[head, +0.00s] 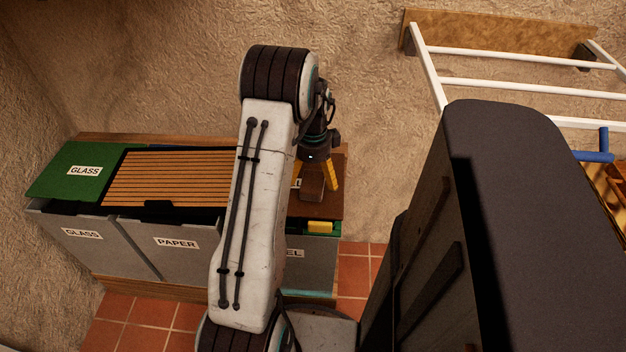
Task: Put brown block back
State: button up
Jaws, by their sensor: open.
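The brown block (311,183) is a small dark brown piece on the brown surface (328,208) at the right end of the bin unit. My gripper (315,187) points down over it, with its yellow fingers open on either side of the block. I cannot tell whether the fingers touch it. My arm hides the area just left of the gripper and part of the bins behind it.
A green lid marked GLASS (85,171) and a slatted wooden panel (168,178) top the grey bins, one marked PAPER (176,243). A yellow item (320,227) sits below the brown surface's front edge. A white rack (520,86) stands at upper right.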

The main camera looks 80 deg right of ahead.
aim_at(313, 180)
jog(key=shift+a+r+p, duration=0.2)
jog(key=shift+r+p, duration=0.15)
jog(key=shift+r, duration=1.85)
